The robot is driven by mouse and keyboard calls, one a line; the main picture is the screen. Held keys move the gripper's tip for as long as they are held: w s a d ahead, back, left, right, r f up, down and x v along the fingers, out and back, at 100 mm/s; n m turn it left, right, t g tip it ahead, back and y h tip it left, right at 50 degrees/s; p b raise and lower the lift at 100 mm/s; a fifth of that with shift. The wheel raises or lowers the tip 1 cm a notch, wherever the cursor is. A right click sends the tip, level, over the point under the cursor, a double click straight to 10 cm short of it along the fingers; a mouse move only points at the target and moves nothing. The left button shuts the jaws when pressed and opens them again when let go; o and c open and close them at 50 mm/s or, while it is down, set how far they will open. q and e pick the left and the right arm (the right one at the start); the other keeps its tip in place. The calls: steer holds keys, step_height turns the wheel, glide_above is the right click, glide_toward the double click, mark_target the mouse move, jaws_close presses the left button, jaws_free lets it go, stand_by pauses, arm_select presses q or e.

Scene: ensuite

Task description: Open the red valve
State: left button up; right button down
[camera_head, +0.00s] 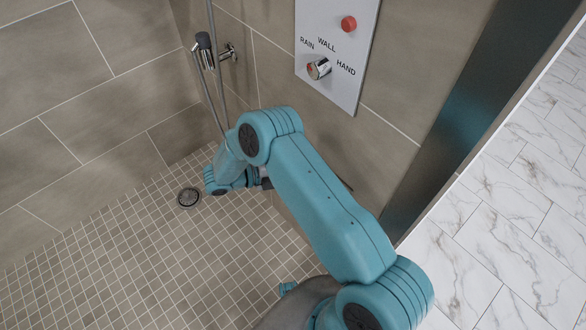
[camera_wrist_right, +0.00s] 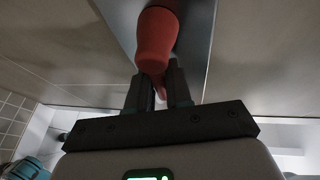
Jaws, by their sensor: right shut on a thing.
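In the right wrist view, a red valve (camera_wrist_right: 157,38) with a rounded body and a narrow lower end stands in front of a grey panel. My right gripper (camera_wrist_right: 160,80) is shut on its narrow lower end, with one dark finger on each side. In the head view my right arm reaches down toward the wall, and its fingers and the gripped part are hidden behind the arm. A round red knob (camera_head: 349,23) shows high on the wall panel; I cannot tell whether it is the same piece. My left gripper is not in view.
The grey panel (camera_head: 337,45) carries the words RAIN, WALL and HAND around a chrome selector knob (camera_head: 319,68). A hand shower (camera_head: 204,45) hangs on the tiled wall at left. A round drain (camera_head: 188,197) lies in the open shower floor. A dark wall edge (camera_head: 450,120) stands at right.

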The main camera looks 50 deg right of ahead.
steer(key=shift+r, duration=0.1)
stand_by(0.6)
steer(key=c, duration=1.1)
jaws_free()
